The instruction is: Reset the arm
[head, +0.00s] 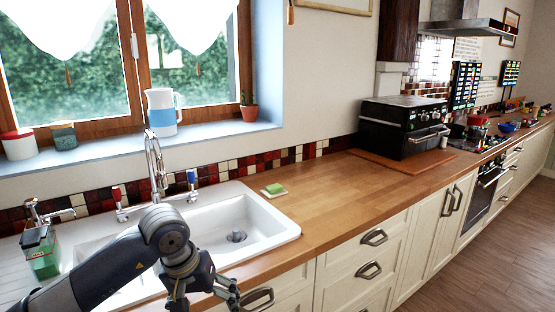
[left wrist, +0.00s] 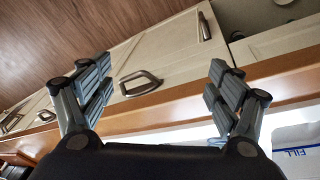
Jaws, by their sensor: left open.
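My left arm comes in from the lower left in the head view and reaches in front of the sink. My left gripper (head: 205,300) is at the bottom of that view, by the front edge of the counter. In the left wrist view the left gripper (left wrist: 160,95) has its two fingers wide apart with nothing between them. Behind the fingers are cabinet fronts with metal handles (left wrist: 138,84) and the wooden counter edge (left wrist: 180,110). My right gripper is in neither view.
A white sink (head: 268,236) with a tall tap (head: 155,160) lies under the arm. A green sponge (head: 275,189) lies on the wooden counter (head: 350,195). A black oven (head: 403,126) stands farther right. Drawer handles (head: 374,237) stick out below.

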